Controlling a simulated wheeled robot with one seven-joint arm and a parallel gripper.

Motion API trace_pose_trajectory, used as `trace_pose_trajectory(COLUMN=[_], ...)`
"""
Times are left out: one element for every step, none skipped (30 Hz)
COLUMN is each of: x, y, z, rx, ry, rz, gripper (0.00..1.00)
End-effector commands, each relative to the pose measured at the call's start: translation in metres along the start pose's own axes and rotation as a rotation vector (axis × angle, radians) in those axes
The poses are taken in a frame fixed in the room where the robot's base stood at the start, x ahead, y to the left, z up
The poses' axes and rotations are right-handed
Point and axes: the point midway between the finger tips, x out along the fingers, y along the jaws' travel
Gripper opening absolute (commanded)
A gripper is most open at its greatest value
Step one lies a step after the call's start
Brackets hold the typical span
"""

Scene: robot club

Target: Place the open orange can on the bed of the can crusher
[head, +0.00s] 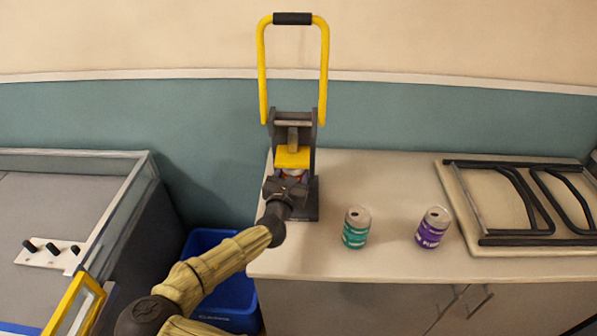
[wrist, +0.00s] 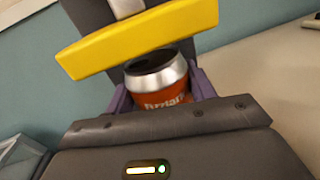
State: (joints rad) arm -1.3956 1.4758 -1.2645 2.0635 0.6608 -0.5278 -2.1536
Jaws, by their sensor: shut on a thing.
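The can crusher (head: 278,125) stands at the left end of the counter, its yellow handle (head: 325,75) raised. In the wrist view, the orange can (wrist: 167,98) stands roughly upright between the purple fingers of my gripper (wrist: 165,95), with its dark open top showing. My gripper is shut on it. The crusher's yellow press block (wrist: 140,38) is just above and behind the can's top. In the head view, my gripper (head: 292,178) is at the crusher, under the yellow block, and mostly hides the can. The can's bottom is hidden, so I cannot tell whether it touches the bed.
A teal can (head: 356,232) and a purple can (head: 432,230) stand on the counter (head: 390,180) to the right. A folded black-framed item (head: 515,200) lies at the far right. A blue bin (head: 232,292) is on the floor at left, beside a walled table (head: 70,200).

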Motion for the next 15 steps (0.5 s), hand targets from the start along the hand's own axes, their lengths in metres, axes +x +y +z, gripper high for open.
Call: trace_pose_trajectory(x=[-0.0009, -0.0011, -0.0011, -0.0009, -0.0005, 0.0001, 0.0005, 0.0009, 0.0013, 0.0015, 0.0016, 0.0016, 0.0015, 0.0013, 0.0011], y=[0.0026, 0.0029, 0.0029, 0.0024, 0.0016, 0.0003, -0.0008, -0.0017, -0.0028, -0.0035, -0.004, -0.0043, -0.0044, -0.0044, -0.004], z=[-0.0109, -0.0127, -0.0143, -0.0152, -0.0159, -0.0165, -0.0167, -0.0168, -0.0169, -0.0169, -0.0171, -0.0174, -0.0176, -0.0178, -0.0178], rx=[-0.002, -0.002, -0.003, -0.003, -0.004, -0.005, -0.005, -0.006, -0.007, -0.007, -0.008, -0.009, -0.009, -0.01, -0.009], ry=[0.005, 0.005, 0.005, 0.005, 0.006, 0.006, 0.007, 0.008, 0.008, 0.009, 0.009, 0.01, 0.01, 0.011, 0.01], rz=[0.007, 0.008, 0.008, 0.007, 0.006, 0.003, 0.001, -0.001, -0.003, -0.004, -0.005, -0.006, -0.006, -0.006, -0.006], gripper=[0.23, 0.23, 0.19, 0.19, 0.18, 0.18, 0.19, 0.13, 0.13, 0.13, 0.13, 0.13, 0.13, 0.6, 0.64])
